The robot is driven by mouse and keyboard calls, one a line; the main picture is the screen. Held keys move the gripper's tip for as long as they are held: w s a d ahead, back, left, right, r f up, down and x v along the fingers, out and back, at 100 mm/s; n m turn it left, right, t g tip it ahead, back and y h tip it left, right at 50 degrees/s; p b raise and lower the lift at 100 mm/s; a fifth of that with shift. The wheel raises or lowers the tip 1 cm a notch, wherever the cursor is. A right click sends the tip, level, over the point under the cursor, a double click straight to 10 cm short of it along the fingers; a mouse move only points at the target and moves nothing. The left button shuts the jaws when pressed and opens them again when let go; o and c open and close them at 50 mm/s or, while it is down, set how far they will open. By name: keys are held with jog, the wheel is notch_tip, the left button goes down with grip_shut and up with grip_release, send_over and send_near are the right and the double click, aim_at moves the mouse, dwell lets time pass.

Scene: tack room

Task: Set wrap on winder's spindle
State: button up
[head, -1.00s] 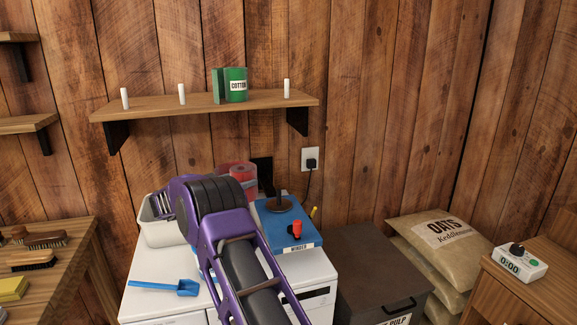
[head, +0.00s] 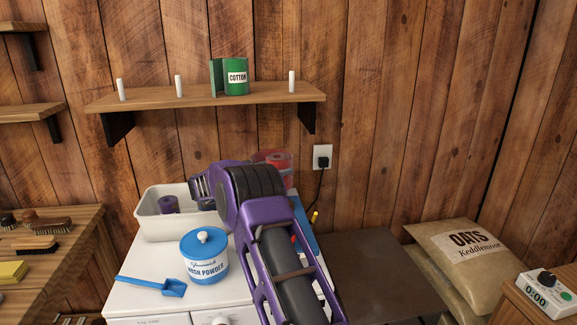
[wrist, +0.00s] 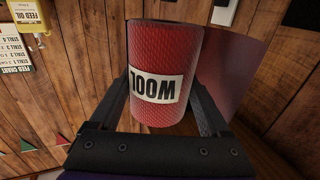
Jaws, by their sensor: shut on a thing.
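The red wrap, a roll labelled WOOL (wrist: 158,70) with a loose tail at its right, is held between the fingers of my gripper (wrist: 162,95) in the wrist view; its label reads upside down. In the head view the red roll (head: 279,159) shows above and behind my purple arm, near the wall. My gripper's fingers are hidden there. The blue winder (head: 307,228) is mostly covered by my arm; only a strip of it and a bit of its red part show. Its spindle is hidden, so I cannot tell the gap between roll and spindle.
A white bin (head: 160,229) holding a purple roll (head: 168,204), a wash powder tub (head: 204,257) and a blue scoop (head: 163,286) stand left of my arm. A shelf (head: 190,97) with white pegs and a green COTTON roll (head: 234,77) is above. The wall socket (head: 322,157) is right.

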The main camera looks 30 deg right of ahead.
jog(key=shift+d, duration=0.35)
jog(key=shift+f+b, duration=2)
jog(key=shift+f, duration=0.85)
jog(key=shift+a+p, duration=0.15)
jog(key=shift+p, duration=0.2)
jog(key=shift+f+b, duration=0.35)
jog(key=shift+f, duration=0.3)
jog(key=o, duration=1.1)
jog(key=shift+o, duration=0.2)
jog(key=shift+a, duration=0.1)
